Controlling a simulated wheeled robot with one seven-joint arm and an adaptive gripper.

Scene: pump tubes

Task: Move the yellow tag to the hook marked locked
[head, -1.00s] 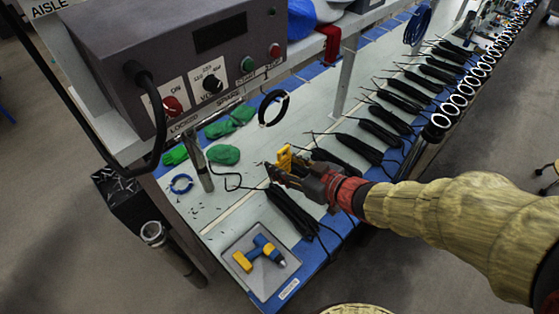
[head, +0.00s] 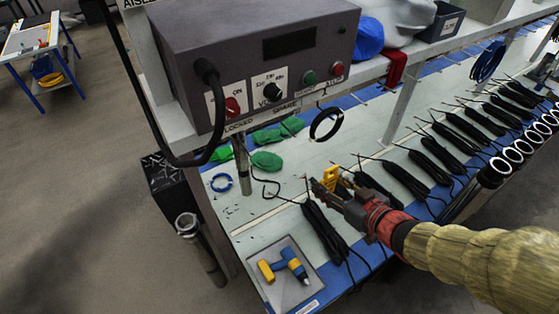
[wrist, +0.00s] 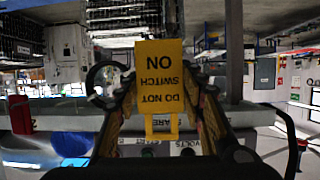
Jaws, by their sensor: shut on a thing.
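My gripper (head: 322,190) is shut on the yellow tag (head: 331,177) and holds it over the workbench, below and to the right of the control box. In the wrist view the tag (wrist: 160,80) sits between my fingers, its "DO NOT SWITCH" lettering upside down. The label "LOCKED" (head: 238,125) is on the shelf edge under the box's left part, with "SPARE" (head: 286,107) to its right. I cannot make out the hooks themselves. The tag is apart from the shelf edge.
The grey control box (head: 270,60) stands on the shelf, its thick black cable (head: 165,150) looping down at left. A black ring (head: 326,123) hangs below the shelf edge. A metal post (head: 241,165), black tube bundles (head: 325,232) and a drill tray (head: 278,292) are nearby.

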